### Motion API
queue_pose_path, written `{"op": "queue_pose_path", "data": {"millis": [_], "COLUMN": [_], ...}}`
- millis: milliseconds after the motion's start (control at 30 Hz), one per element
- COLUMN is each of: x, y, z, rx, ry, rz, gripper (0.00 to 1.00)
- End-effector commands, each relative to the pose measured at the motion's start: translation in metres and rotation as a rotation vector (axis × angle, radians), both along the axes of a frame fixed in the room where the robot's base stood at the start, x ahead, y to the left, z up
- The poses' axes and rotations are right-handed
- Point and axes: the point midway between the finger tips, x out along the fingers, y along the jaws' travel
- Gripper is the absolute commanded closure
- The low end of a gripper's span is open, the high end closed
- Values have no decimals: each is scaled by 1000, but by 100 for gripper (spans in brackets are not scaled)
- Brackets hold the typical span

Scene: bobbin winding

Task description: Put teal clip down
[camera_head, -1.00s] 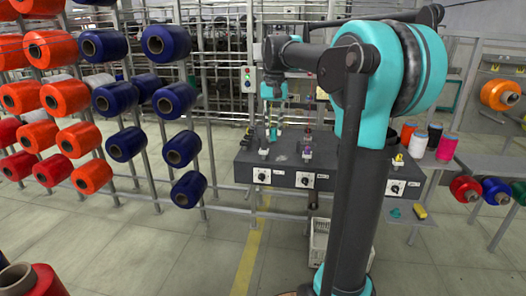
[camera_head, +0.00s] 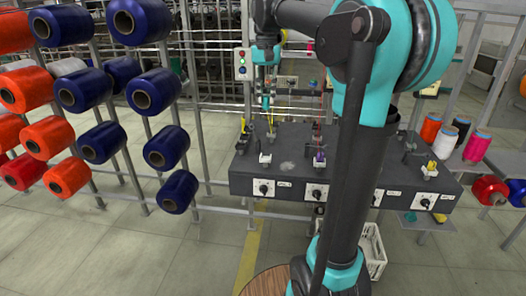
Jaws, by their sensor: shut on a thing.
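My gripper (camera_head: 267,91) hangs pointing down over the left part of the dark machine bench (camera_head: 240,180). It is small in the picture and its fingers are hard to make out. It is shut on a small teal thing (camera_head: 266,103), which looks like the teal clip; its outline is unclear. The clip appears above the bench top, near a yellow-topped post (camera_head: 271,131). I cannot tell whether it touches anything.
Blue bobbins (camera_head: 166,147) and orange bobbins (camera_head: 68,177) fill the rack at left. Thread cones (camera_head: 476,146) stand at right. A white crate (camera_head: 372,250) is under the bench. A small teal thing (camera_head: 410,216) lies on a low shelf. Floor is clear at lower left.

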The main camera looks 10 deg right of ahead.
Motion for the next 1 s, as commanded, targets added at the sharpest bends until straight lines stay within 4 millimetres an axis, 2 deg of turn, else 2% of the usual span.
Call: {"op": "queue_pose_path", "data": {"millis": [167, 500, 700, 1000], "x": [0, 0, 0, 0], "y": [0, 0, 0, 0], "z": [-21, -104, -145, -173], "rx": [0, 0, 0, 0], "ry": [0, 0, 0, 0], "rz": [0, 0, 0, 0], "gripper": [100, 100, 100, 100]}}
